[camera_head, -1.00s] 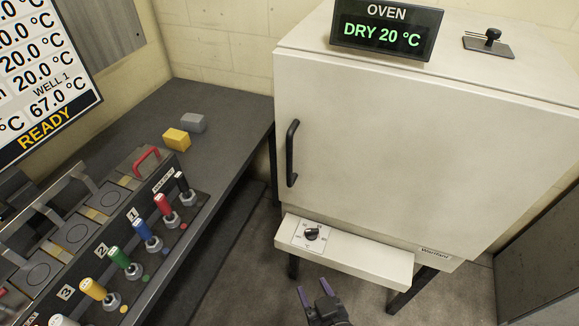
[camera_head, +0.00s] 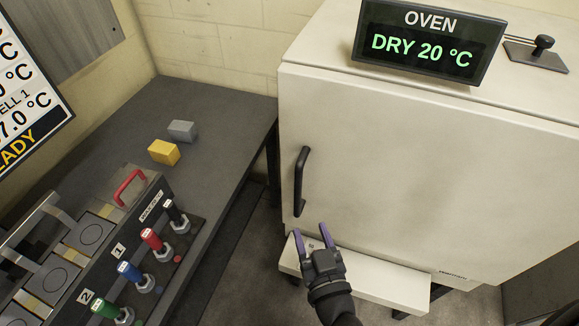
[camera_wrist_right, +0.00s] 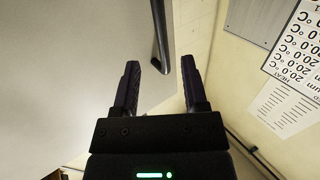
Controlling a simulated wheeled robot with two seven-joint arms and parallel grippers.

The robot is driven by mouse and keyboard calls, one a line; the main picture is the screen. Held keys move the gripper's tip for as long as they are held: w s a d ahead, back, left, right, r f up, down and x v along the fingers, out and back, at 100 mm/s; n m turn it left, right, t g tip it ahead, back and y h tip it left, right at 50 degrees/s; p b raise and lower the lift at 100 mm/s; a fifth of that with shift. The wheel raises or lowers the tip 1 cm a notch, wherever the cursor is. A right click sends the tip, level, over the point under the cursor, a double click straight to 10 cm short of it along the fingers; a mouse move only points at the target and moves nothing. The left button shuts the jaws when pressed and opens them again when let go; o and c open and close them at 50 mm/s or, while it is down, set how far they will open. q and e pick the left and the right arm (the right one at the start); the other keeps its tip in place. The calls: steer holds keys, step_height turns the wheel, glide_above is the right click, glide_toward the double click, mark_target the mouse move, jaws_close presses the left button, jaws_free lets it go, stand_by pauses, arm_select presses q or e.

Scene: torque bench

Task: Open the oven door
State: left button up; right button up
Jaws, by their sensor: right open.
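The white oven (camera_head: 400,170) stands at the right in the head view, its door closed. A black vertical bar handle (camera_head: 301,182) sits on the left side of the door. In the right wrist view the handle (camera_wrist_right: 160,38) shows ahead of the jaws, near the upper middle. My right gripper (camera_head: 312,230) is open and empty, just below and slightly right of the handle's lower end in the head view. Its two purple-faced fingers also show in the right wrist view (camera_wrist_right: 160,88), apart from the handle. My left gripper is not in view.
A display (camera_head: 425,45) reading DRY 20 °C stands on the oven. Below the door is a white ledge (camera_head: 385,285), partly hidden by my right gripper. At left, a dark bench (camera_head: 215,110) holds yellow (camera_head: 163,152) and grey (camera_head: 182,131) blocks and a row of coloured levers.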

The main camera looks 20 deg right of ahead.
mark_target(299, 197)
steer(key=w+b, duration=0.1)
steer(key=w, duration=0.8)
steer(key=shift+w, duration=0.4)
steer(key=shift+c, duration=0.3)
steer(key=shift+r, duration=0.1)
jaws_close()
stand_by(0.4)
